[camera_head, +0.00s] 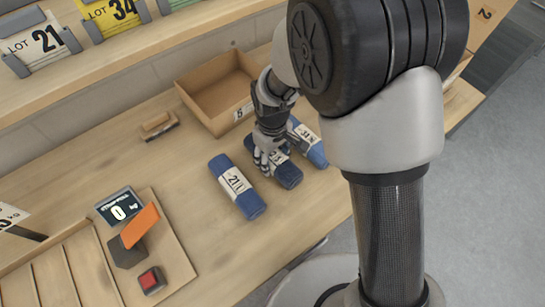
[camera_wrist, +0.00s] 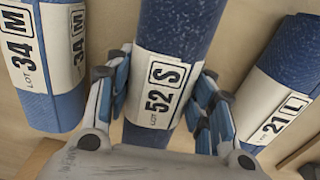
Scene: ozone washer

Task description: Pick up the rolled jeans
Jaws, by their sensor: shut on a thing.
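Three blue rolled jeans lie side by side on the wooden table. The middle roll (camera_head: 288,177), labelled LOT 52 S in the wrist view (camera_wrist: 176,28), lies between the fingers of my gripper (camera_head: 268,160). My gripper, also in the wrist view (camera_wrist: 163,88), is shut on this roll, with fingers on both sides of its white label. The roll labelled 21 L (camera_head: 237,187) lies to the left in the head view. The roll labelled 34 M (camera_head: 312,146) lies to the right and is partly hidden by my arm. I cannot tell whether the middle roll touches the table.
An open cardboard box (camera_head: 218,92) stands behind the rolls. A small brush-like block (camera_head: 158,125) lies left of it. A scale display (camera_head: 118,207) reading 0 and a red button (camera_head: 151,280) are at the left. Lot tags line the back shelf (camera_head: 150,43).

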